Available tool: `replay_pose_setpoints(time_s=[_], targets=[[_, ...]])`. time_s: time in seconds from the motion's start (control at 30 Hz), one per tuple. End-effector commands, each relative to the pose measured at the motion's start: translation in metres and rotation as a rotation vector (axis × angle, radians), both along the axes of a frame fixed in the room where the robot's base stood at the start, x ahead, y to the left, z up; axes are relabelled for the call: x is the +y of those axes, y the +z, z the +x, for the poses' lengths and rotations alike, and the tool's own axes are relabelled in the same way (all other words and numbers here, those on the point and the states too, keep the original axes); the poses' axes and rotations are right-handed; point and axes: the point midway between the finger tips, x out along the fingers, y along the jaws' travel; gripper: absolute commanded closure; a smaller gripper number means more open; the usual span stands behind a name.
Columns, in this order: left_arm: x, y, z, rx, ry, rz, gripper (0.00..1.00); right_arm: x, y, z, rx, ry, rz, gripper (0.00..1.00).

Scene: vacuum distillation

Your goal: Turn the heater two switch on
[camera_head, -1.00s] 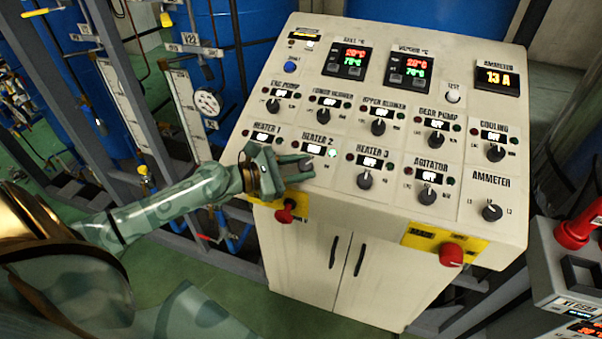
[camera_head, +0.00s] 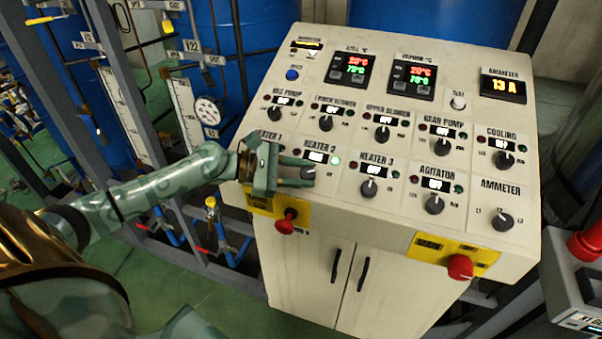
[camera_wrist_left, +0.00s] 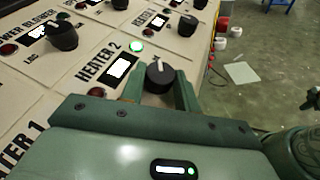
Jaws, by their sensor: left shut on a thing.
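The heater two switch is a black round knob (camera_head: 308,173) under the HEATER 2 label on the cream control panel (camera_head: 400,215). My left gripper (camera_head: 307,174) reaches in from the left and is shut on this knob. In the left wrist view the knob (camera_wrist_left: 160,76) sits between the two green fingers (camera_wrist_left: 160,88), with its pale pointer mark showing on top. The green lamp (camera_wrist_left: 137,46) beside the HEATER 2 display is lit, and the red lamp (camera_wrist_left: 96,92) looks dark. The display (camera_head: 316,157) is lit, but its text is too small to read surely. My right gripper is out of view.
The HEATER 3 knob (camera_head: 369,188) and AGITATOR knob (camera_head: 435,205) stand to the right in the same row. The LOWER BLOWER knob (camera_head: 326,123) is above. Red knobs (camera_head: 286,224) (camera_head: 460,267) stick out from the panel's front edge.

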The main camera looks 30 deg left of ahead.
Motion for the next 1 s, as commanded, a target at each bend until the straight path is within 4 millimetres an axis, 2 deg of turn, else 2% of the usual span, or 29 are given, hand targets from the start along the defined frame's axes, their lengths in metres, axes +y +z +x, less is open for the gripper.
replay_pose_setpoints(time_s=[0.1,0.13,0.2,0.57,0.67,1.0], targets=[[0.000,0.001,0.000,-0.002,0.000,0.000,0.91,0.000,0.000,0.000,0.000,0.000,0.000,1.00],[0.000,0.001,0.000,-0.002,0.000,0.000,0.60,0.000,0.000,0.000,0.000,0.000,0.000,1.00],[0.000,0.001,0.000,-0.002,0.000,0.000,0.47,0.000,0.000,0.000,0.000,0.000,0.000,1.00],[0.005,0.000,-0.004,0.001,0.002,0.000,0.47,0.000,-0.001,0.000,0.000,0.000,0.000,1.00],[0.017,0.002,-0.013,0.002,0.001,0.002,0.47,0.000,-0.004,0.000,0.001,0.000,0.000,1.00],[0.080,0.023,-0.064,0.003,0.002,0.001,0.47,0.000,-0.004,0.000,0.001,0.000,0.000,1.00]])
